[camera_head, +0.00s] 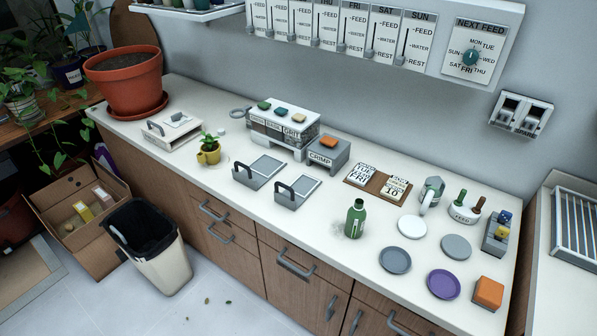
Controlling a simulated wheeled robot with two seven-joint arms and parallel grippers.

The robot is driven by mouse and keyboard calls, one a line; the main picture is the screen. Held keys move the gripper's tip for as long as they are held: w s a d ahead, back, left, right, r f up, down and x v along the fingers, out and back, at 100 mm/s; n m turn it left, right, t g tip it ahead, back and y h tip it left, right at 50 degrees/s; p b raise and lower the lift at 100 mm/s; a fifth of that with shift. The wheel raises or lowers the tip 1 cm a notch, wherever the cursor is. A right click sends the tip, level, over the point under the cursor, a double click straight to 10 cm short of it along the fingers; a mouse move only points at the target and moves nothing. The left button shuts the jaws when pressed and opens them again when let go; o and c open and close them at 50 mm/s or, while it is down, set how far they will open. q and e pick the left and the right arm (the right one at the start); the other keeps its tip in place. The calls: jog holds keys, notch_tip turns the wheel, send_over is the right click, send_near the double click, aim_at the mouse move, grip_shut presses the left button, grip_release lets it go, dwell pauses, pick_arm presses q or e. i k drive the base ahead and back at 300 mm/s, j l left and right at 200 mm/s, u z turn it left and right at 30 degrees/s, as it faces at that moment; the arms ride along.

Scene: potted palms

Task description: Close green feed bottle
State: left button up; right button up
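A green bottle (355,222) stands upright on the white countertop, near its front edge. It has a narrow neck and a pale mark on its body. Its top is too small to tell whether it is open or capped. To its right, a white holder labelled FEED (463,219) carries a green upright piece (461,198) and a reddish-brown one (479,205). Neither of my grippers is in view.
Around the bottle are a white disc (411,227), a grey-blue disc (395,260), a purple disc (443,284), a grey disc (456,247) and an orange block (489,292). A grey jug (432,191) stands behind.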

aim_at(356, 215)
jog(key=j+z, duration=0.15)
jog(key=z, duration=0.4)
jog(key=j+z, duration=0.4)
jog(key=j, duration=0.4)
jog(key=j+z, duration=0.4)
jog(key=j, duration=0.4)
jog(key=k+j, duration=0.1)
jog(key=j, duration=0.35)
jog(key=k+j, duration=0.1)
jog(key=j, duration=0.35)
jog(key=k+j, duration=0.1)
jog(key=j, duration=0.35)
jog(key=k+j+z, duration=0.1)
jog(key=j, duration=0.35)
jog(key=k+j, duration=0.1)
jog(key=j, duration=0.35)
